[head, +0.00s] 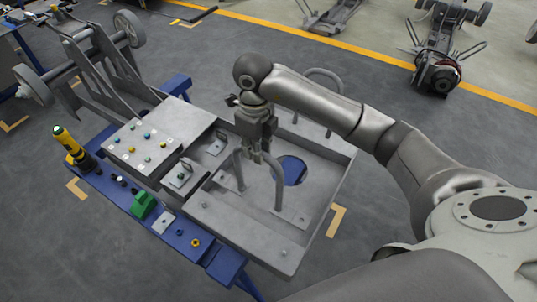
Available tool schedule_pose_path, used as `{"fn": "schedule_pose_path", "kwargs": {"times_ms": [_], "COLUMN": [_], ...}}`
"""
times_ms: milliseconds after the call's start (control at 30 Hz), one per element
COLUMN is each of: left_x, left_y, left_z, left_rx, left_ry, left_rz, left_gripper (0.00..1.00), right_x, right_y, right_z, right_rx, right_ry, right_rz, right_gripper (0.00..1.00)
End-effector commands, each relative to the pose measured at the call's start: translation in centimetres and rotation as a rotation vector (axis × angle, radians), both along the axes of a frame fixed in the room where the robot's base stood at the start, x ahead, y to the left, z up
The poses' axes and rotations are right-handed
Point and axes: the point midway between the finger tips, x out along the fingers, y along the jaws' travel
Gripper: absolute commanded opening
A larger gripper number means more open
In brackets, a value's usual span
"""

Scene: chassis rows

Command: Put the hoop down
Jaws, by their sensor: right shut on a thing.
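My right gripper (259,156) comes in from the right and is shut on the top of a grey hoop (278,190). The hoop is an inverted U with its legs pointing down, over the open bay of a grey metal chassis frame (240,237). I cannot tell whether its leg ends touch the frame. A second grey hoop (325,72) stands upright at the frame's far side, partly behind my right arm. My left gripper is not in view.
The frame rests on a blue stand (175,232). A panel with coloured buttons (143,145), a yellow-black tool (68,142) and a green block (143,205) are at left. Another wheeled chassis (437,60) stands on the floor at back right.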

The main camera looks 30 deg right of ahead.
Motion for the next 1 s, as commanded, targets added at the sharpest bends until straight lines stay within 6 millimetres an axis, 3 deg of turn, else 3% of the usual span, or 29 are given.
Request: {"fn": "schedule_pose_path", "kwargs": {"times_ms": [300,600,833,1000], "left_x": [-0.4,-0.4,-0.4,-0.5], "left_y": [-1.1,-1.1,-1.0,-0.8], "left_z": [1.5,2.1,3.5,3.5], "left_rx": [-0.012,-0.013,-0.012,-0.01], "left_ry": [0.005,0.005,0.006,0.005], "left_rz": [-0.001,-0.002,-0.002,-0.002], "left_gripper": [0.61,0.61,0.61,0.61], "right_x": [2.0,2.8,2.7,2.8], "right_y": [-3.4,-4.7,-4.6,-4.6], "right_z": [-4.1,-6.1,-8.5,-9.1], "right_rx": [0.001,0.001,0.002,0.002], "right_ry": [0.001,0.001,0.0,-0.003], "right_rz": [-0.001,-0.001,0.001,0.002], "right_gripper": [0.0,0.0,0.0,0.0]}}
